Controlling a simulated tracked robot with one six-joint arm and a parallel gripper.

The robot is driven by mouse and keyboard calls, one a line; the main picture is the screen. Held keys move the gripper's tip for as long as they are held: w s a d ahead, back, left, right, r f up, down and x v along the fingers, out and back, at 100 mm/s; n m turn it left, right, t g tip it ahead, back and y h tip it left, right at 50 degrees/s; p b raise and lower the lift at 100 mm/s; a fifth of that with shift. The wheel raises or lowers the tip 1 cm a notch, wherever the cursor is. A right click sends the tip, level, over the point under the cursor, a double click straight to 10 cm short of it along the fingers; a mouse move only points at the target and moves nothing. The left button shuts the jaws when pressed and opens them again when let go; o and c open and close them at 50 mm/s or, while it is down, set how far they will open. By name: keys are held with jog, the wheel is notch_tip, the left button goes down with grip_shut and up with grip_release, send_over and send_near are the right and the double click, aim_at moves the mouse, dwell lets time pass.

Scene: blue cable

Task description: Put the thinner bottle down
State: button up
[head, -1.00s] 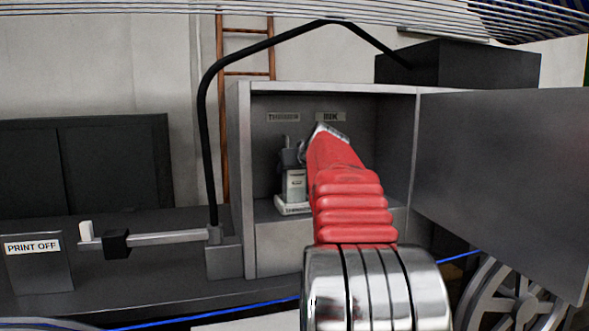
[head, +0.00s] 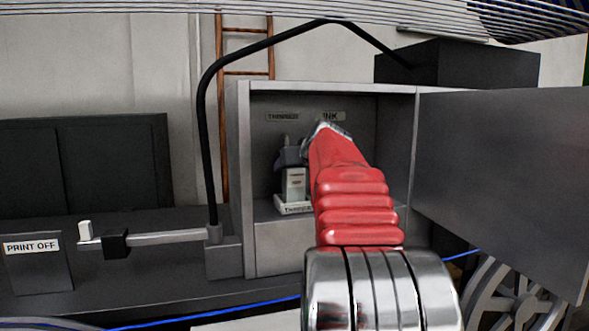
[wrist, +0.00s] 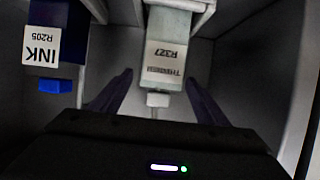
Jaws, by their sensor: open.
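The thinner bottle (wrist: 168,50), pale with a white label reading "THINNER R327", appears upside down in the wrist view with its white cap (wrist: 158,100) toward me. My gripper (wrist: 159,80) is open, with one dark purple finger on each side of the bottle's cap end and visible gaps between. In the head view the fingers are mostly hidden behind my red arm.
The ink bottle (wrist: 55,45), blue with a white label, is left of the thinner bottle in the wrist view. Cabinet walls close in on both sides. The open cabinet door (head: 510,180) is at right. A black hose (head: 208,130) arches over the cabinet's left side.

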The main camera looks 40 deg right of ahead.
jog(key=v, duration=1)
jog(key=shift+a, duration=0.15)
dwell(0.5)
jog(key=s+a+f+n+g+y, duration=0.1)
jog(key=a+f+y, duration=0.1)
jog(key=a+f, duration=0.5)
jog(key=a+f+n+g+y, duration=0.1)
jog(key=a+f, duration=0.2)
jog(key=a, duration=0.8)
jog(key=s+a+f+n+y, duration=0.1)
jog(key=a+f+y, duration=0.1)
jog(key=a+f, duration=0.5)
jog(key=s+a+f+n+g+y, duration=0.1)
jog(key=s+a+f+g, duration=0.3)
jog(key=s+a+f, duration=1.2)
jog(key=shift+s+a+f+n, duration=0.3)
jog(key=shift+a+f+n, duration=0.6)
jog(key=shift+a, duration=0.25)
jog(key=shift+c, duration=0.3)
